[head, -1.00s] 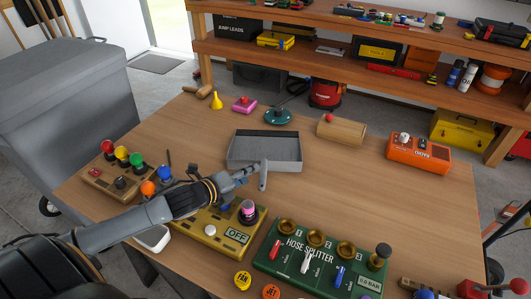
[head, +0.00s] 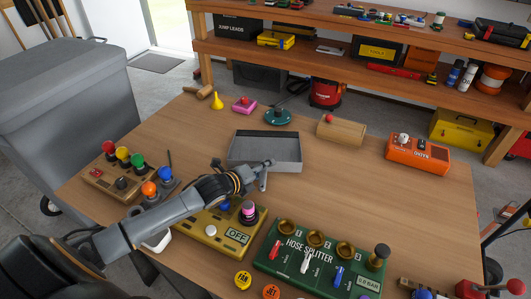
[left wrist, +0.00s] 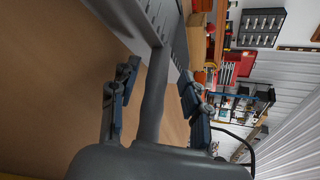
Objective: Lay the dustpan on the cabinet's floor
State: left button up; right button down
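The grey dustpan (head: 248,148) lies on the wooden table, its open pan facing up and its short handle (head: 264,181) pointing toward me. My left gripper (head: 262,165) is at the handle, partly covering the dustpan's near edge. In the left wrist view the dustpan's ribbed pan (left wrist: 145,22) is at the top and its handle (left wrist: 154,95) runs down between the fingers of my left gripper (left wrist: 158,98). The fingers are apart, with a gap on each side of the handle. I cannot make out the task's cabinet for certain. My right gripper is not in view.
A yellow OFF box (head: 190,232) and a green hose splitter panel (head: 320,262) stand near. A knob panel (head: 97,180) is at left. A wooden block (head: 340,131) and orange device (head: 418,155) are at right. The table right of the dustpan is clear.

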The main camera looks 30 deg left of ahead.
pick_arm(q)
grip_shut()
jog(key=shift+r, duration=0.1)
